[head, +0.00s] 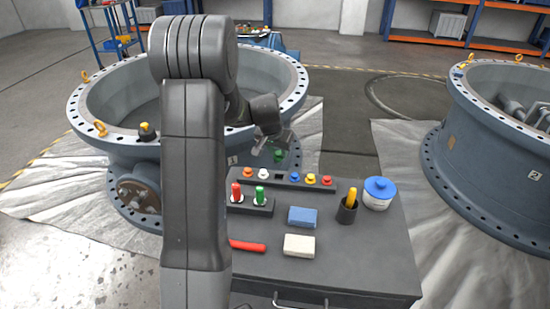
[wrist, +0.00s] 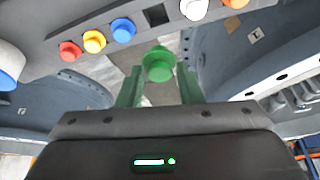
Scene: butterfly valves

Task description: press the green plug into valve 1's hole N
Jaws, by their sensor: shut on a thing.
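My gripper (head: 272,146) is shut on the green plug (wrist: 158,63). The plug sits between the two green fingertips in the wrist view and also shows below the jaws in the head view (head: 279,155). The gripper holds it above the rear of the cart, near the plug rack (head: 285,184) and apart from it. Valve 1, the large grey-blue ring (head: 88,124) at left, has many dark holes around its flange. My arm hides part of this flange, and I cannot tell which hole is N.
The rack holds several coloured plugs and one empty dark slot (wrist: 156,15). The grey cart (head: 370,255) carries a red-and-green tool holder, blue and white blocks, a dark cup (head: 346,212) and a blue-lidded tub (head: 378,194). Valve 2 (head: 485,150) stands at right. Yellow lifting eyes (head: 100,128) stand on valve 1's flange.

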